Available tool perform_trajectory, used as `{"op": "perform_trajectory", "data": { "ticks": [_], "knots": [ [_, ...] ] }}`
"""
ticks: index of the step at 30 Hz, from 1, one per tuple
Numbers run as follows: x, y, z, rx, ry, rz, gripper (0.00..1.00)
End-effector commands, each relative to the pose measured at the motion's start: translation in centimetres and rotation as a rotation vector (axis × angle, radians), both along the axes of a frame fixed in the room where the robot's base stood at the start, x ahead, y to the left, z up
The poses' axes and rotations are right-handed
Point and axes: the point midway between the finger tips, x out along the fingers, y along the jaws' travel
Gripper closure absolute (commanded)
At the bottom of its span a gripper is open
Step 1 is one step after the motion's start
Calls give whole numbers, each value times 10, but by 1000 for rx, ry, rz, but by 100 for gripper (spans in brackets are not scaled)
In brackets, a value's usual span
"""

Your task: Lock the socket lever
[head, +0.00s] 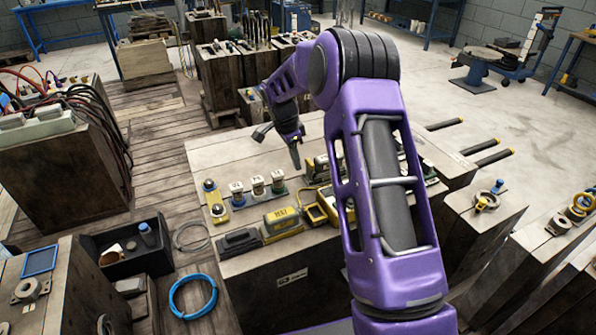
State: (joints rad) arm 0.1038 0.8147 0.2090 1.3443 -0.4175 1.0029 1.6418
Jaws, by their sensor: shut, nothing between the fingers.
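My gripper (297,160) is shut and empty, pointing down above the far part of the middle block's top (225,150). Near it to the right stands a dark and yellow connector-like part (318,168), partly hidden behind my arm. At the near edge of the block are a yellow and black housing (283,222) and a low black housing (240,241). I cannot tell which of these is the socket, and no lever can be made out at this size. My purple arm covers much of the block's right side.
A row of small white-capped parts (257,185) stands left of the gripper. A yellow device (315,213) lies near my arm. A black bin (128,248) and blue hose coil (193,297) are at the lower left. The block's far left top is bare.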

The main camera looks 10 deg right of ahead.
Motion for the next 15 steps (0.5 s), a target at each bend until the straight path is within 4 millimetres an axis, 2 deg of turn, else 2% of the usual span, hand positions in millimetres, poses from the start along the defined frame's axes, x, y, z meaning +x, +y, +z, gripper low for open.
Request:
{"op": "perform_trajectory", "data": {
  "ticks": [15],
  "knots": [
    [1,0,43,-1,-2,0,100]
  ]
}}
